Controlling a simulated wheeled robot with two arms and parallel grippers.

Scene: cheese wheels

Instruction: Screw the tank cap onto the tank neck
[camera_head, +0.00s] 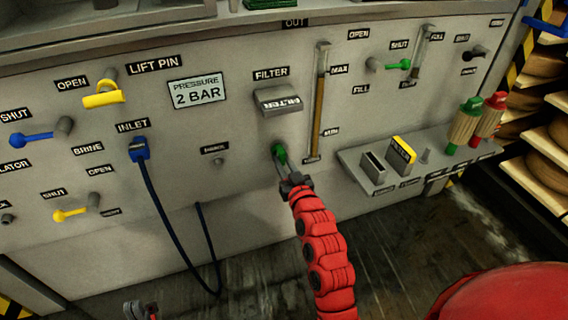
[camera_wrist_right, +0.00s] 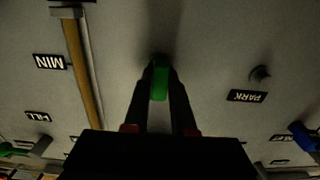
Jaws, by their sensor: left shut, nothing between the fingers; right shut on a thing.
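The green tank cap (camera_head: 279,150) is at the front of the grey panel, below the filter drawer. My right gripper (camera_head: 284,166) is shut on the cap, its red arm reaching up from below. In the right wrist view the cap (camera_wrist_right: 160,84) sits between the two dark fingertips (camera_wrist_right: 160,95), facing the panel. The tank neck is hidden behind the cap, so I cannot tell whether cap and neck are touching or threaded. My left gripper (camera_head: 141,310) is low at the bottom edge of the head view, shut and empty, partly cut off.
A small park peg (camera_head: 218,161) is left of the cap, and a level gauge (camera_head: 319,100) is to its right. A blue hose (camera_head: 160,210) hangs from the inlet. A shelf (camera_head: 352,160) at right holds a yellow filter (camera_head: 402,155) and red and green-topped items.

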